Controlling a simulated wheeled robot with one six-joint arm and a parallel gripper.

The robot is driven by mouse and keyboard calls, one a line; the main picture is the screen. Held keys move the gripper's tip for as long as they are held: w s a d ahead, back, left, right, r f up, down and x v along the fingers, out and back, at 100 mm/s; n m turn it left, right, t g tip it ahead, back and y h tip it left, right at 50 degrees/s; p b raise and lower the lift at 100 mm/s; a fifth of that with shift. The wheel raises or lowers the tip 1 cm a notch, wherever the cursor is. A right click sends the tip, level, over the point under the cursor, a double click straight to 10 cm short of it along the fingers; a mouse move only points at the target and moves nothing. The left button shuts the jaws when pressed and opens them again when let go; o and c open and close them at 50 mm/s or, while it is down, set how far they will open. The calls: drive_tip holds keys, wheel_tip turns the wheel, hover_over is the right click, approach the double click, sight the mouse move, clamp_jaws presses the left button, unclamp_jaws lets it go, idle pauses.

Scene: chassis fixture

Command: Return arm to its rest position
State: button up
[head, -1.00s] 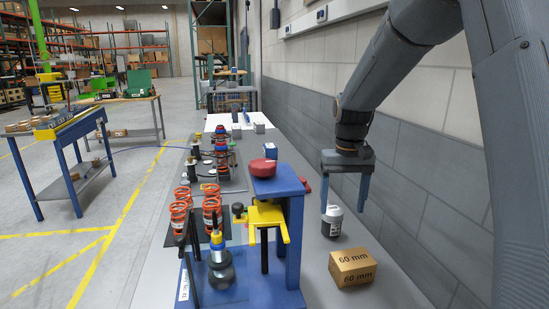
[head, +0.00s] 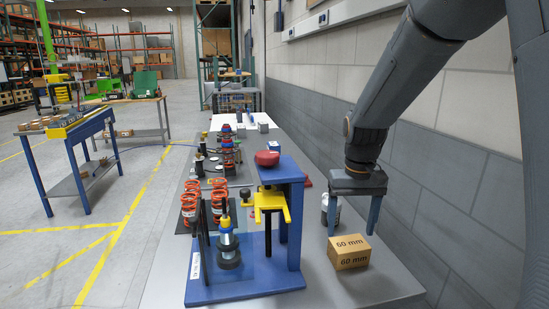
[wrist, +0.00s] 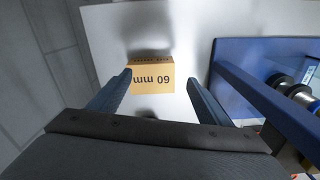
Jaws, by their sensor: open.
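My gripper (head: 351,232) hangs from my arm at the right of the head view, fingers down, open with nothing between them. A tan block marked "60 mm" (head: 348,253) sits on the grey bench just below or beyond the fingertips; the exact gap cannot be told. In the wrist view, the block (wrist: 152,78) shows between and beyond the two spread fingers (wrist: 158,76).
A blue fixture (head: 250,283) with a yellow clamp (head: 271,203) and red knob (head: 267,158) stands left of my gripper. A white-and-black canister (head: 330,208) is partly hidden behind the fingers. Orange springs (head: 190,203) stand farther left. A wall runs along the right.

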drive_tip(key=s+f, duration=0.3)
drive_tip(key=s, duration=0.5)
drive_tip(key=s+f, duration=0.3)
drive_tip(key=s, duration=0.6)
drive_tip(key=shift+s+t, duration=0.25)
drive_tip(key=shift+t, duration=0.15)
drive_tip(key=shift+d+f, duration=0.1)
